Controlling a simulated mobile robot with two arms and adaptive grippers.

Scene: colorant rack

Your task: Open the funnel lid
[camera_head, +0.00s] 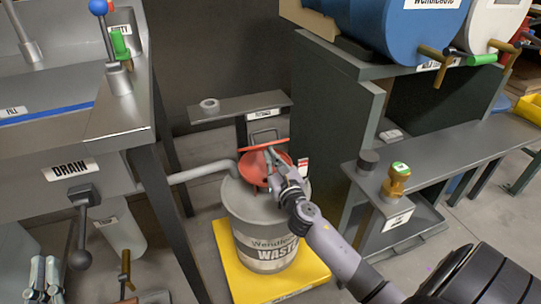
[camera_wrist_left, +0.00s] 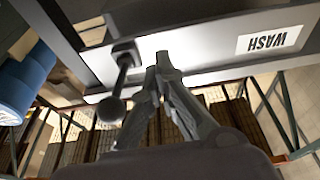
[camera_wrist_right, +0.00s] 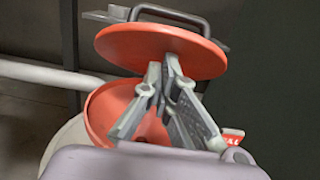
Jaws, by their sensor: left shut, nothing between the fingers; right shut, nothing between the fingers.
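The red funnel (camera_head: 254,172) sits on top of the grey waste drum (camera_head: 262,230). Its red lid (camera_head: 263,146) is raised and tilted above the funnel mouth. In the right wrist view the lid (camera_wrist_right: 160,48) stands apart from the funnel bowl (camera_wrist_right: 105,108) at the front, with a gap between them. My right gripper (camera_head: 271,155) is shut and empty, its fingertips in that gap close under the lid; contact is unclear. It also shows in the right wrist view (camera_wrist_right: 161,72). My left gripper (camera_head: 45,262) is shut and empty at the lower left, near the sink unit; it shows in the left wrist view (camera_wrist_left: 161,62).
A drain pipe (camera_head: 190,174) runs to the drum from the left. The drum stands on a yellow platform (camera_head: 245,288). A dark cabinet panel (camera_head: 330,110) is close on the right. A drain lever (camera_head: 82,225) is near my left gripper.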

